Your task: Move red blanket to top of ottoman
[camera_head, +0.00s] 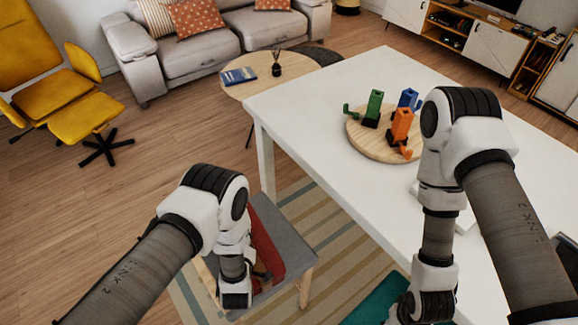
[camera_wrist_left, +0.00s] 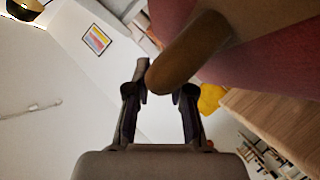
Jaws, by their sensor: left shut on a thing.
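The red blanket (camera_head: 263,243) lies on the near side of a grey-seated wooden chair (camera_head: 287,238), partly behind my left wrist. It also shows as a dull red surface in the left wrist view (camera_wrist_left: 250,50). My left gripper (camera_wrist_left: 165,85) is shut on a brown rounded piece (camera_wrist_left: 197,45), which looks like wood and sits between its fingertips, just in front of the red cloth. I cannot tell whether cloth is also pinched. The yellow ottoman (camera_head: 88,114) stands at the far left, bare. My right gripper (camera_head: 405,312) is at the bottom edge, mostly hidden.
A white table (camera_head: 330,90) fills the right side, with a round wooden board (camera_head: 362,135) bearing coloured items. A yellow armchair (camera_head: 30,62), a grey sofa (camera_head: 200,65) and a small round table (camera_head: 290,85) stand behind. Wooden floor (camera_head: 130,195) is clear at the left.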

